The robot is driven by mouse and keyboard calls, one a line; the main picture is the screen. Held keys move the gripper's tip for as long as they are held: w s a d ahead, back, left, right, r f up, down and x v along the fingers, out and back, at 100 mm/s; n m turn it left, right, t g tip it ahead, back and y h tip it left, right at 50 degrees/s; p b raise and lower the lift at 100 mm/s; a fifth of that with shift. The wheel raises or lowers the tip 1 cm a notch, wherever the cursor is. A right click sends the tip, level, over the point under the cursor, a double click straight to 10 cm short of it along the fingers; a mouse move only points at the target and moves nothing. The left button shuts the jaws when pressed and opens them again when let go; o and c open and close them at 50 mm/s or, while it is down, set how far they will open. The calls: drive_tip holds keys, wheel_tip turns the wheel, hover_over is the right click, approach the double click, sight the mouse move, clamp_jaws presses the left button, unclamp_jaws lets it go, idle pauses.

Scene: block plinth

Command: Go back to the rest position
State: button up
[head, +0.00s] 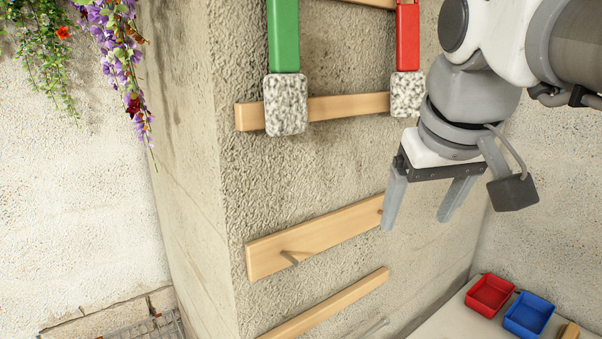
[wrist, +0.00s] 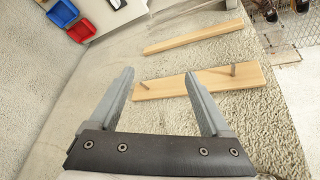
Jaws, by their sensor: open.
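My gripper (head: 420,208) hangs from my arm at the right of the head view, fingers pointing down. Its two grey fingers are apart with nothing between them. It also shows in the wrist view (wrist: 160,85), where the fingers spread open in front of the textured wall. That rail also shows in the wrist view (wrist: 185,84).
A lower rail (head: 325,308) is below. A red bin (head: 489,295) and a blue bin (head: 528,315) stand at lower right. Flowers (head: 112,45) hang at upper left.

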drive_tip(key=s+f+b, duration=0.1)
drive_tip(key=s+f, duration=0.3)
drive_tip(key=f, duration=0.6)
drive_tip(key=s+f+m+b, duration=0.1)
drive_tip(key=s+f, duration=0.3)
drive_tip(key=f, duration=0.6)
drive_tip(key=shift+s+a, duration=0.25)
